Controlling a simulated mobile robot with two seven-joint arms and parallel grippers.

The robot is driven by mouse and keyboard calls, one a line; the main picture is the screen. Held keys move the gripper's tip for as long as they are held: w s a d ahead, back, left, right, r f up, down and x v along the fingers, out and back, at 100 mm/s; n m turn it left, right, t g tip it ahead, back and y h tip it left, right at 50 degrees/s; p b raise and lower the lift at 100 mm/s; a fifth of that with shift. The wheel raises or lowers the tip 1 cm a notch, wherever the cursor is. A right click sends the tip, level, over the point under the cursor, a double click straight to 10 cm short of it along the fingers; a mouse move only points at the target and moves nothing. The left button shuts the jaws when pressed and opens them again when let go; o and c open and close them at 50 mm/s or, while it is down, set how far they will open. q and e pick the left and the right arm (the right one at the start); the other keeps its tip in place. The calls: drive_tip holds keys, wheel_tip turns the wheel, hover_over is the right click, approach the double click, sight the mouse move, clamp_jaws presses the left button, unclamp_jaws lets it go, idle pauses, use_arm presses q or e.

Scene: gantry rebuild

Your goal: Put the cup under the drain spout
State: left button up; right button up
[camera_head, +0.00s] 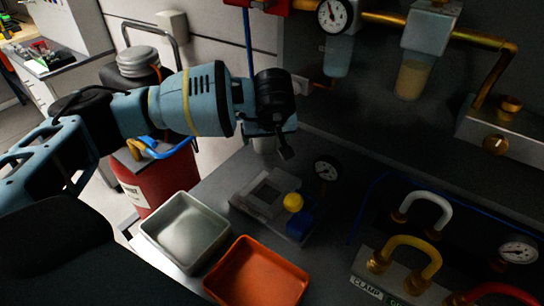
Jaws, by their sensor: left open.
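My left gripper (284,148) hangs downward from its arm, near the top middle of the bench. A filter unit with a cloudy bowl (338,57) hangs on the wall behind, below a gauge. Another bowl holding yellowish liquid (412,78) hangs further right. I cannot clearly make out which part is the drain spout. My right gripper is not in view.
A grey tray (152,236) and an orange tray (263,293) lie at the front. A grey parts holder (244,205) with yellow and blue pieces and a loose gauge (326,169) lie mid-bench. Hoses and a clamp panel (375,283) fill the right.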

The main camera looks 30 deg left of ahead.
use_arm(q)
drive_tip(key=s+d, duration=0.1)
drive_tip(key=s, duration=0.1)
drive_tip(key=s+d, duration=0.3)
drive_tip(key=s, duration=0.1)
drive_tip(key=shift+s+d, duration=0.15)
drive_tip(key=shift+d, duration=0.25)
idle(1.8)
